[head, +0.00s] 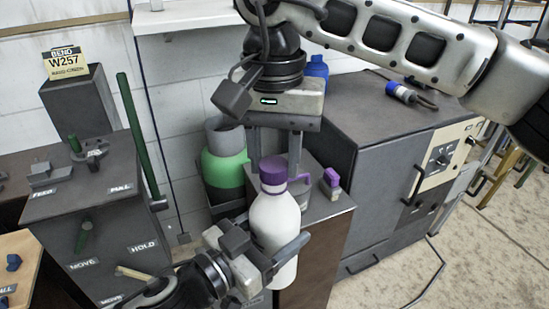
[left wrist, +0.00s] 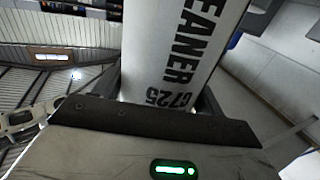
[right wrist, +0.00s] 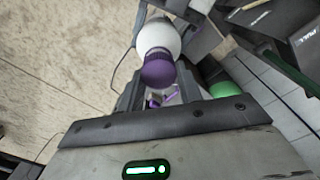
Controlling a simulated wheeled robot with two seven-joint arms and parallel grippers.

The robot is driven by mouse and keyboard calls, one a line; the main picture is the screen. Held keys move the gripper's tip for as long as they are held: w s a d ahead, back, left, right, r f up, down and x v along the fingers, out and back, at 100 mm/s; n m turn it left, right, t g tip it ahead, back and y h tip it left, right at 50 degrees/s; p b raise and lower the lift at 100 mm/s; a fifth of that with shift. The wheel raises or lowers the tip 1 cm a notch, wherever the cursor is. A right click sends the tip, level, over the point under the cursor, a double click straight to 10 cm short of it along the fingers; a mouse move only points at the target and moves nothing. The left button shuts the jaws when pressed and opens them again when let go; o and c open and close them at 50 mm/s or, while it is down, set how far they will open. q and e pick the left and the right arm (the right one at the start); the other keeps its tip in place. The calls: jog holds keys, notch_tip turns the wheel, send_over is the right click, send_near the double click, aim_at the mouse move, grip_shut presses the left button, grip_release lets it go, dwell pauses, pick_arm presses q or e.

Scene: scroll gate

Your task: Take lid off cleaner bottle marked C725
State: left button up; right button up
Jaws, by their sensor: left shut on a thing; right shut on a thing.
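The white cleaner bottle (head: 275,222) stands upright in the head view, with a purple lid (head: 273,170) on its top. Its label reads "CLEANER C725" in the left wrist view (left wrist: 180,60). My left gripper (head: 265,252) is shut around the bottle's body from the lower left. My right gripper (head: 275,158) reaches down from above and is shut on the lid, one finger on each side. The right wrist view shows the lid (right wrist: 158,70) between the fingers, with the white bottle behind it. The lid appears seated on the bottle; the exact contact is partly hidden.
A green bottle with a grey cap (head: 225,165) stands behind to the left. A small purple-topped item (head: 331,182) is on the low cabinet at right. A control box with labels (head: 95,200) is at left, and a large dark machine (head: 385,150) at right.

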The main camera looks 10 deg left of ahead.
jog(key=shift+w+r, duration=0.1)
jog(key=shift+r, duration=0.55)
